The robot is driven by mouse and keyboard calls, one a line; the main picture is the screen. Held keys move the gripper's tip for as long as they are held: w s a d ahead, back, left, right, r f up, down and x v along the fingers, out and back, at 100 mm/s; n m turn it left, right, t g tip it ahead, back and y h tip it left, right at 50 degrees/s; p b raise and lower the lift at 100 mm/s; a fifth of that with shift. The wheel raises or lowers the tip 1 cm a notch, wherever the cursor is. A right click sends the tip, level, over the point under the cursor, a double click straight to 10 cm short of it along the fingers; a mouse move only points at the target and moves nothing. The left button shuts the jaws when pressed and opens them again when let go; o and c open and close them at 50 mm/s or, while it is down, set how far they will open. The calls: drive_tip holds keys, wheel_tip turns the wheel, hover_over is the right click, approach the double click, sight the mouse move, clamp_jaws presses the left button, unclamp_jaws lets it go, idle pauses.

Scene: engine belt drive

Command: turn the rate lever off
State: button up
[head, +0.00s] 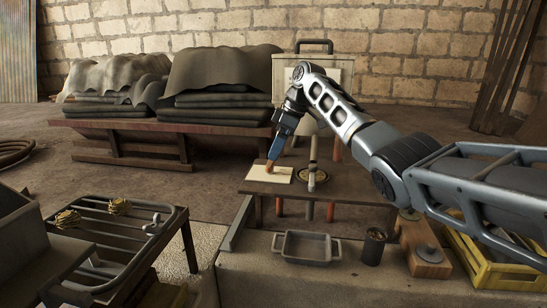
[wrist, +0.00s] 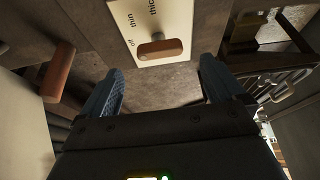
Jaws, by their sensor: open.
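The rate lever's cream label plate (wrist: 145,20) shows at the top of the wrist view, with the words off, thin and thick on it. A brown wooden knob (wrist: 160,48) lies across the plate near its lower edge, close to the word off. I cannot tell exactly which mark the lever points at. My gripper (wrist: 160,88) is open, its two blue fingers apart on either side below the knob, with nothing between them. In the head view my gripper (head: 274,148) points down over the cream plate (head: 272,175) on the low table, and partly hides the lever.
A second wooden handle (wrist: 58,72) stands left in the wrist view. In the head view, a post (head: 312,175) rises from the table right of the plate. A grey tray (head: 306,247), a dark cup (head: 374,246) and a yellow crate (head: 480,262) stand in front.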

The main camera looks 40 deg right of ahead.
drive_tip(key=shift+v, duration=1.4)
drive_tip(key=shift+s, duration=0.1)
